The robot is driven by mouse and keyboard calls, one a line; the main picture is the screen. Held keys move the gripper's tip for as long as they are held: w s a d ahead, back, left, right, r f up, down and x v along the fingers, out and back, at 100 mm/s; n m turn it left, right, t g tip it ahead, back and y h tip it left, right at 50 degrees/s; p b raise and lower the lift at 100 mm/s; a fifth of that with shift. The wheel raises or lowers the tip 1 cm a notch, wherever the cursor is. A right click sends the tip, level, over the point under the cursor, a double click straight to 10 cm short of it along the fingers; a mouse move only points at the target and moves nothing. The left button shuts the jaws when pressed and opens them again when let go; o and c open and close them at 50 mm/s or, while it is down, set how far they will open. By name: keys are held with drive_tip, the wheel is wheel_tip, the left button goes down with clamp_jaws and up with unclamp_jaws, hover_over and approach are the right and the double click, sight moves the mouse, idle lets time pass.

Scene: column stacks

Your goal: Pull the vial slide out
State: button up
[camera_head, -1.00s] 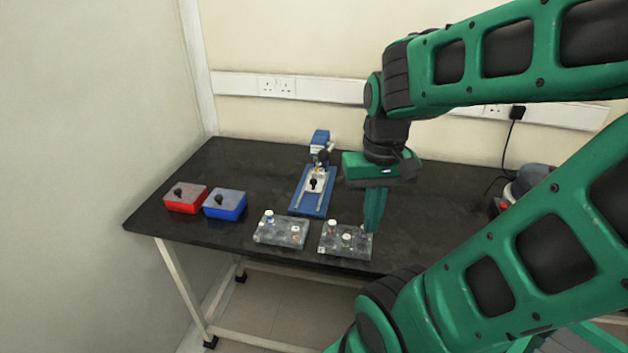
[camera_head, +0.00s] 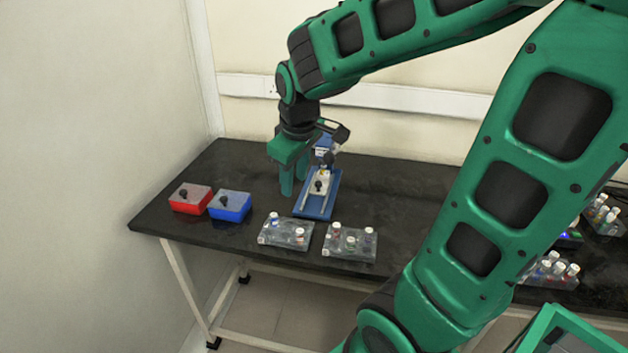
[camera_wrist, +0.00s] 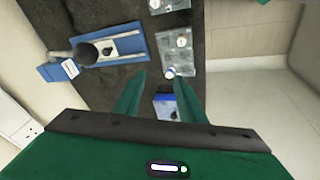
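The vial slide (camera_head: 320,178) is a small pale plate with a black knob, on a blue railed base (camera_head: 318,211) at the back middle of the table. A blue upright unit stands at the base's far end, partly hidden by my wrist. The blue base (camera_wrist: 135,54) also shows at upper left in the wrist view, where a dark cylinder partly covers the plate. My gripper (camera_head: 294,190) is open and empty, pointing down just left of the slide, apart from it. Its two green fingers (camera_wrist: 158,98) show wide apart in the wrist view.
A red box (camera_head: 188,205) and a blue box (camera_head: 229,212) with black knobs sit at the left. Two clear blocks with vials, a left one (camera_head: 287,240) and a right one (camera_head: 350,250), stand along the front edge. Vial racks (camera_head: 554,270) are at the right.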

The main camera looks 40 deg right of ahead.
drive_tip(key=w+d+n+g+h, duration=0.1)
drive_tip(key=w+d+n, duration=0.4)
drive_tip(key=w+n, duration=0.1)
drive_tip(key=n+g+h, duration=0.2)
drive_tip(key=n+g, duration=0.1)
drive_tip(key=n, duration=0.4)
approach(317, 183)
drive_tip(key=x, duration=0.8)
drive_tip(key=shift+d, duration=0.2)
drive_tip(key=shift+a, duration=0.1)
clamp_jaws()
